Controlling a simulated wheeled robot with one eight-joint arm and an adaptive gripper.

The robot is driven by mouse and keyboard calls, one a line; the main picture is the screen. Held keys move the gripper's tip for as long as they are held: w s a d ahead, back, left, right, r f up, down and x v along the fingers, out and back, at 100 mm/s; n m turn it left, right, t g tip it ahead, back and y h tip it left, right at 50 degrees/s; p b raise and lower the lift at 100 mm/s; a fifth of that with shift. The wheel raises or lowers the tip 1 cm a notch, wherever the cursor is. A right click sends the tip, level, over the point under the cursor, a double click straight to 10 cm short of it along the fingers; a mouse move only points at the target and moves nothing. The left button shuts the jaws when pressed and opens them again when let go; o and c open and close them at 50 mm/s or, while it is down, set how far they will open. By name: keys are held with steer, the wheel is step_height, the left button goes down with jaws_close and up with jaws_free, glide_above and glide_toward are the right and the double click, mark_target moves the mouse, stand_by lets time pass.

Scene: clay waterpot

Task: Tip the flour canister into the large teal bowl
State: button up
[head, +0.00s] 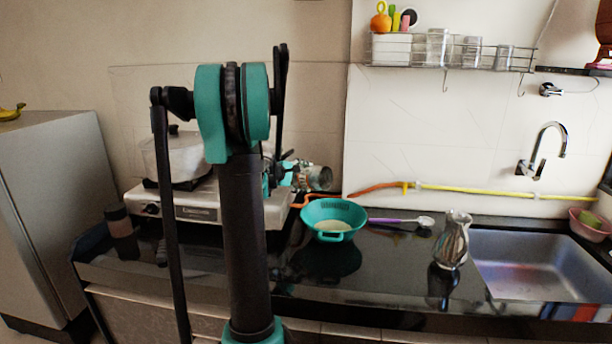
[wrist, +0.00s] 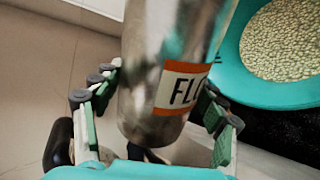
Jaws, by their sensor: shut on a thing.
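The flour canister (wrist: 165,75) is a shiny metal cylinder with an orange-and-white label reading "FLO". In the wrist view my gripper (wrist: 160,92) has its fingers on both sides of it, shut on it. In the head view the canister (head: 320,178) looks tipped onto its side, with a dark round end toward the right, partly behind my gripper (head: 290,175). The large teal bowl (head: 335,210) stands on the black counter, below the canister in the picture, with pale contents. In the wrist view the bowl (wrist: 285,93) lies at the right, holding beige grains. I see no stream falling.
A white stove (head: 200,207) with a pot (head: 180,157) stands left of the bowl. A purple-handled spoon (head: 392,221), a metallic vase (head: 453,240) and the sink (head: 535,275) are to the right. A wire shelf (head: 455,60) hangs on the wall.

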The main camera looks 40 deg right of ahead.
steer(key=shift+w+f+n+g, duration=0.15)
steer(key=shift+f+n+g, duration=0.3)
steer(key=shift+n+g, duration=0.35)
steer(key=shift+r, duration=0.1)
steer(key=shift+f+n+g+h, duration=0.25)
steer(key=shift+n+g+h, duration=0.25)
steer(key=shift+n, duration=0.4)
steer(key=shift+a, duration=0.15)
steer(key=shift+s+d+r+n+g, duration=0.1)
steer(key=shift+s+r+n+g, duration=0.15)
steer(key=shift+n, duration=0.25)
steer(key=shift+s+d+r+n+g, duration=0.15)
steer(key=shift+n+g, duration=0.1)
steer(key=shift+n, duration=0.25)
steer(key=shift+w, duration=0.15)
